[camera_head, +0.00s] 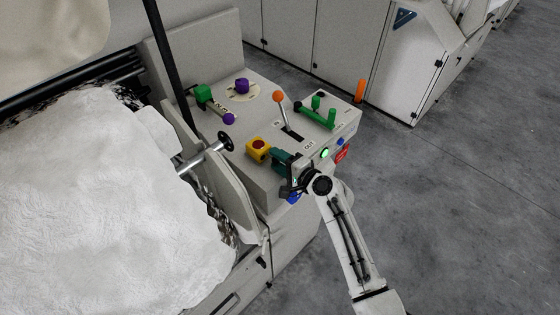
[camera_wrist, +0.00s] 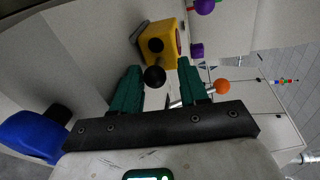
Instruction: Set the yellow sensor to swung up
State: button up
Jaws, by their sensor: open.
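A yellow box (camera_head: 253,154) with a red round top sits on the grey console, just left of my gripper (camera_head: 281,160) in the head view. I take it for the yellow sensor, though I cannot be sure. In the wrist view the yellow box (camera_wrist: 168,56) is beyond the fingertips. A black ball on a short stem (camera_wrist: 154,78) shows in front of it, in line with the gap between the fingers. My gripper (camera_wrist: 160,72) has its two teal fingers apart. I cannot tell whether either finger touches the ball. The ball is not clear in the head view.
An orange-knobbed lever (camera_head: 279,97), green handles (camera_head: 317,116) and a purple knob (camera_head: 242,86) stand on the console (camera_head: 232,135). A black handwheel (camera_head: 226,140) is left of the yellow box. A blue part (camera_wrist: 36,134) is at lower left in the wrist view. Floor is clear at right.

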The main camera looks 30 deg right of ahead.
jog(key=shift+s+a+f, duration=0.1)
jog(key=shift+a+f, duration=0.05)
jog(key=shift+f, duration=0.15)
